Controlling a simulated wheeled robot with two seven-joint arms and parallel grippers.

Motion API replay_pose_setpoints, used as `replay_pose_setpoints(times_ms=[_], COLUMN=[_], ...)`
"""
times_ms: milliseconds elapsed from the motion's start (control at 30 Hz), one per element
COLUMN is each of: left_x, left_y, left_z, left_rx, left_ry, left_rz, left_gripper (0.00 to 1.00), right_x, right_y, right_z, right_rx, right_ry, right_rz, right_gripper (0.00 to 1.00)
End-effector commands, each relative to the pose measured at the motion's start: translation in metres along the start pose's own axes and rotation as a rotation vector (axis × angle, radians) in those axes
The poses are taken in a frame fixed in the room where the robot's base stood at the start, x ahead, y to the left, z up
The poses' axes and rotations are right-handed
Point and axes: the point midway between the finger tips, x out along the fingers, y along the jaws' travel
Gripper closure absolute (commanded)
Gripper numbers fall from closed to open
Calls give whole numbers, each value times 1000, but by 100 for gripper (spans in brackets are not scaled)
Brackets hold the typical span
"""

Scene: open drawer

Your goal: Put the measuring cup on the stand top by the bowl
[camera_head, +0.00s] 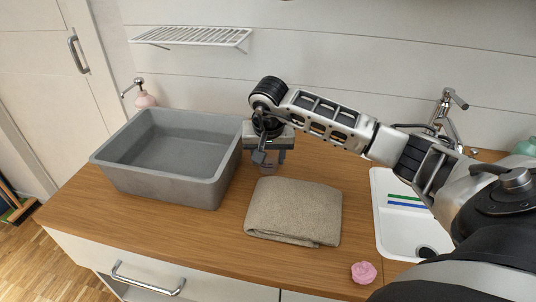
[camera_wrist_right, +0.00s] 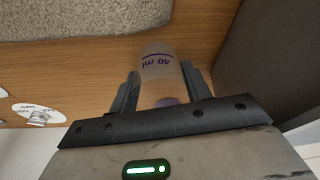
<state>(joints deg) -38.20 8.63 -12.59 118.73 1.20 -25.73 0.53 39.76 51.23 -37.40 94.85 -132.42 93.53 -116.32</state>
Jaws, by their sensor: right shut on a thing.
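The measuring cup (camera_wrist_right: 160,62) is small and translucent, with a purple "40 ml" mark. In the right wrist view it sits between the two fingers of my right gripper (camera_wrist_right: 162,88), which is shut on it. In the head view my right gripper (camera_head: 268,158) points down over the wooden counter, just right of the grey basin and behind the folded towel. The cup is mostly hidden there by the gripper. I cannot make out a bowl or a stand top in either view. My left gripper is not in view.
The deep grey basin (camera_head: 118,173) stands left of the gripper. The folded beige towel (camera_head: 294,210) lies in front of it. A white sink (camera_head: 405,232) and a pink object (camera_head: 363,272) are to the right. A wall rack (camera_head: 190,36) hangs above. The counter's front left (camera_head: 150,228) is clear.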

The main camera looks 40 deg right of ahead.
Motion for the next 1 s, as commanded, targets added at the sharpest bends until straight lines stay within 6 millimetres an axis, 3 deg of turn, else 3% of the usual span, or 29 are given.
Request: replay_pose_setpoints(times_ms=[233, 267, 300, 333, 733, 1000], left_x=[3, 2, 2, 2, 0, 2], left_y=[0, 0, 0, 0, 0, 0], left_z=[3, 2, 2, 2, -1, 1], left_rx=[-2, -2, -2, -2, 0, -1], left_ry=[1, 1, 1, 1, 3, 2], left_rz=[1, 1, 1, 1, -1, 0], left_gripper=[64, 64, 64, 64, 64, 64], right_x=[4, 3, 2, 2, -8, -63], right_y=[0, 0, 0, 0, 0, 0], right_z=[1, 0, 0, 0, -1, -2], right_rx=[0, 0, 0, 0, 0, 0], right_ry=[1, 1, 0, 0, 2, 6], right_rz=[1, 0, 1, 1, 0, -2], right_gripper=[73, 44, 32, 30, 30, 30])
